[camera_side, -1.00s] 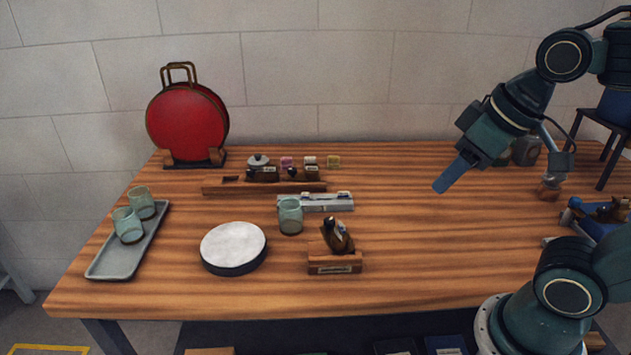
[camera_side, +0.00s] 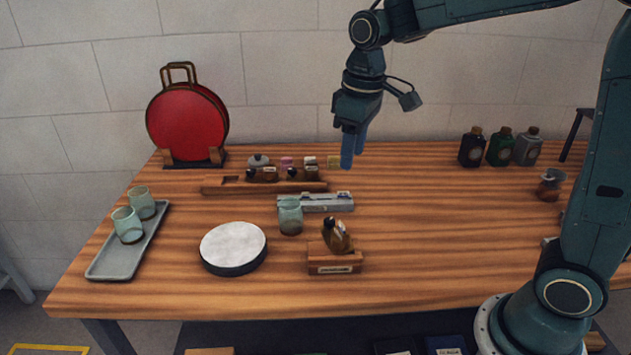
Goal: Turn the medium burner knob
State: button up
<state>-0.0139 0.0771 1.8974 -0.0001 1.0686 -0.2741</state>
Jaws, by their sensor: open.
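My gripper (camera_side: 353,150) points down with its two blue fingers slightly apart and nothing between them. It hangs above the back of the wooden table, to the right of a row of small labelled items. No burner or knob marked medium can be made out. Small dark round pieces, one at the left (camera_side: 250,172) and one at the right (camera_side: 292,173), sit in that row behind a long wooden strip (camera_side: 215,188). They may be knobs, but their labels are too small to read. My gripper is apart from them.
A grey metal bar (camera_side: 320,207), a green glass (camera_side: 290,218), a wooden holder with bottles (camera_side: 334,262) and a white-topped round (camera_side: 233,245) stand in front. A red disc (camera_side: 187,130) stands at the back left. Several bottles (camera_side: 500,150) stand right. The table's middle right is clear.

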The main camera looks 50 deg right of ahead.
jog(key=g, duration=0.1)
send_over(330, 220)
notch_tip(330, 220, down, 4)
jog(key=shift+r+n, duration=0.1)
jog(key=shift+n, duration=0.3)
notch_tip(330, 220, down, 14)
jog(key=shift+r, duration=0.1)
dwell(0.4)
grip_shut()
